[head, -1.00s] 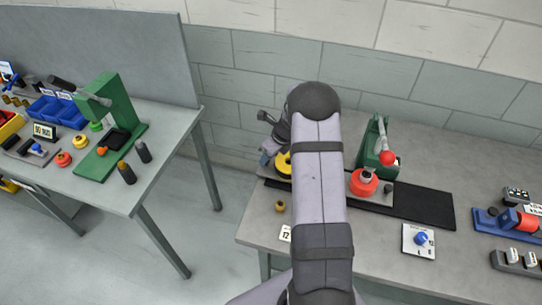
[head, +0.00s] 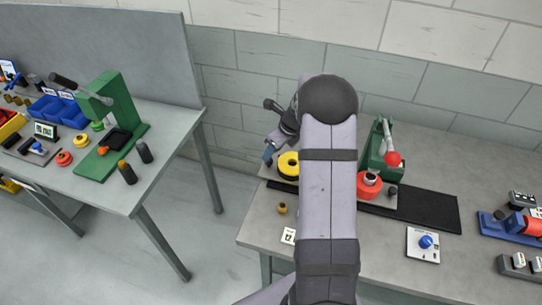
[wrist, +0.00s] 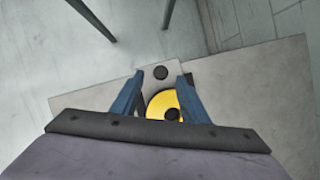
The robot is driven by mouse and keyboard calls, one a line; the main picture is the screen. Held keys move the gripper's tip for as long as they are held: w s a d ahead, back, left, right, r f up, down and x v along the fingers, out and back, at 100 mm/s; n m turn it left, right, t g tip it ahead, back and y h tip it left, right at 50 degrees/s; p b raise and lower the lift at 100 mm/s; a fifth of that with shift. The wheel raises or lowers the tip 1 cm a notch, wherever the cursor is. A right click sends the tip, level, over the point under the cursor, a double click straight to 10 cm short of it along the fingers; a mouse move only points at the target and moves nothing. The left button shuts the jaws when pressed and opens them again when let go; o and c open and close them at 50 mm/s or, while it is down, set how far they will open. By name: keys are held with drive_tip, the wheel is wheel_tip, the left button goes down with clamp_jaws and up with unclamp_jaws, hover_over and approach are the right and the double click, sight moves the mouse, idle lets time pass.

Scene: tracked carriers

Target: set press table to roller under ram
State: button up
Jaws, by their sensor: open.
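The green press (head: 374,148) with a red ball on its lever stands on the right-hand table. Its press table is a flat grey plate (head: 381,203) lying on a black strip. The plate carries a yellow roller (head: 287,164) at its left and a red roller (head: 368,188) close by the press. A black knob (head: 392,190) stands near the plate's right end. My gripper (head: 268,156) is over the plate's left end, partly hidden by my arm.
A white card with a blue knob (head: 426,241) lies in front of the press. A small brass knob (head: 282,208) and number card (head: 289,236) are at the front left. Blue fixtures (head: 505,228) stand at right. Another bench (head: 110,195) with a second green press is at left.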

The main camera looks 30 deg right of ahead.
drive_tip(key=shift+v, duration=1)
drive_tip(key=shift+n, duration=0.3)
